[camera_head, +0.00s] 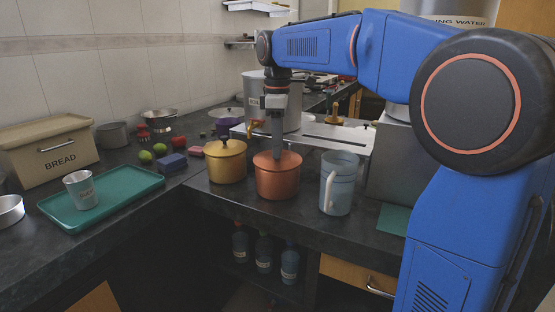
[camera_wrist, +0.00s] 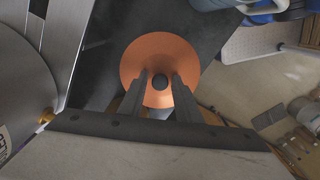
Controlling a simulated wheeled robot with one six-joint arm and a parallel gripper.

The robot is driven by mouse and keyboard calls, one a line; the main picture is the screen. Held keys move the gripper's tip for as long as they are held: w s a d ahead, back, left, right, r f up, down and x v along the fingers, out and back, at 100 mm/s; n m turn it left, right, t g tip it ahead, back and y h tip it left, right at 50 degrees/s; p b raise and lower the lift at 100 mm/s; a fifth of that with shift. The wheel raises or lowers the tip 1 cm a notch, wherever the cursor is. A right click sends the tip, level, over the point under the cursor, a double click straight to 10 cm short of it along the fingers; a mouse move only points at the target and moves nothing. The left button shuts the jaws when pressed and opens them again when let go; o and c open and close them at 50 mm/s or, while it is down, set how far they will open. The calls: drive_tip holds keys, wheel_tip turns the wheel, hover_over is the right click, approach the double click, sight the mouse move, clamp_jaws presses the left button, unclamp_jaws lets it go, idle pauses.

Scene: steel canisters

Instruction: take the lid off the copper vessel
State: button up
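The copper vessel (camera_head: 277,182) stands upright on the dark counter, with its copper lid (camera_head: 291,160) on. My gripper (camera_head: 277,153) points straight down over the middle of the lid and hides its knob in the head view. In the wrist view the lid (camera_wrist: 137,58) is a copper disc with a dark round knob (camera_wrist: 160,81) at its centre. My gripper's two fingers (camera_wrist: 160,76) are on either side of the knob, with a small gap showing. Whether the tips reach down beside the knob is hard to tell.
A gold lidded pot (camera_head: 226,165) stands close on the left and a blue-grey pitcher (camera_head: 339,185) on the right. A large steel canister (camera_head: 254,92) stands behind. A green tray (camera_head: 130,193) with a metal cup (camera_head: 82,190) lies at the left. The counter's front edge is near.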

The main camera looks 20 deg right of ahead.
drive_tip(key=shift+f, duration=0.35)
drive_tip(key=shift+c, duration=0.2)
clamp_jaws()
